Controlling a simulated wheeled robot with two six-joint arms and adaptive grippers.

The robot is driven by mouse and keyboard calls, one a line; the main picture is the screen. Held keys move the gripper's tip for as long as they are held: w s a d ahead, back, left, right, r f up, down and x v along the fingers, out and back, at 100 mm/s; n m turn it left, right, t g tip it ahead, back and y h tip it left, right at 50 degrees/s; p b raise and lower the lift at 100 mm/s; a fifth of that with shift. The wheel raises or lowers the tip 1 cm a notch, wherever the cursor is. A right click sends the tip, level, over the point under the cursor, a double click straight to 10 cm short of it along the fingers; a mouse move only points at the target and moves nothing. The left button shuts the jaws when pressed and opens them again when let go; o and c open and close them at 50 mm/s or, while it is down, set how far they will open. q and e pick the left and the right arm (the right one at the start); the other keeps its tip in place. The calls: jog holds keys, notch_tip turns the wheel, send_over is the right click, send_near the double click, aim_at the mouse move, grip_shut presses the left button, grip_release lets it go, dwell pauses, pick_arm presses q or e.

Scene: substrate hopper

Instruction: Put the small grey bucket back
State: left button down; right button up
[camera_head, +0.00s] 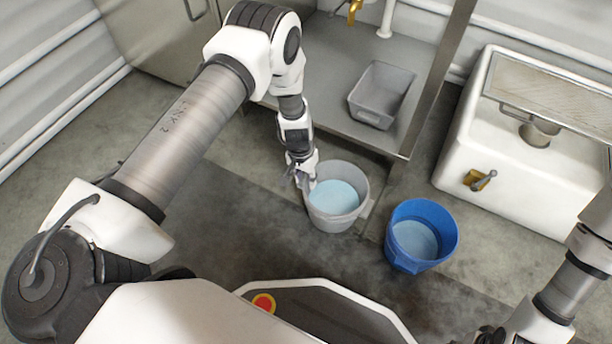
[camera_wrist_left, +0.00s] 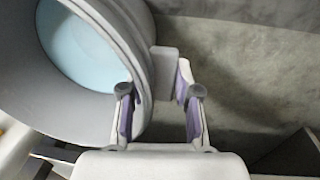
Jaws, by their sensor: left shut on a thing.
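The small grey bucket (camera_head: 333,223) is round and stands roughly upright, with a pale blue inside or contents. It is in the middle of the head view; I cannot tell for sure whether its base touches the floor. My left gripper (camera_head: 302,178) is at its left rim, shut on it. In the left wrist view, the bucket (camera_wrist_left: 100,28) fills the upper left, and a grey tab on its side lies between the fingertips of the left gripper (camera_wrist_left: 160,95).
A blue bucket (camera_head: 405,258) stands close to the right of the grey one. Behind are a metal bench (camera_head: 330,75) with a grey tub (camera_head: 367,105) and a brass tap (camera_head: 353,10). A white hopper (camera_head: 515,185) stands at the right. Floor is clear to the left.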

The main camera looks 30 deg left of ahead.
pick_arm(q)
jog(key=c, duration=1.2)
grip_release()
jog(key=shift+c, duration=0.2)
jog(key=o, duration=0.4)
notch_tip(320, 180, up, 12)
jog(key=a+f+p, duration=0.1)
jog(key=p, duration=0.6)
jog(key=s+r+y, duration=0.1)
jog(key=s, duration=2.7)
jog(key=shift+n, duration=0.4)
jog(key=r+p, duration=4.2)
jog(key=shift+w+d, duration=0.3)
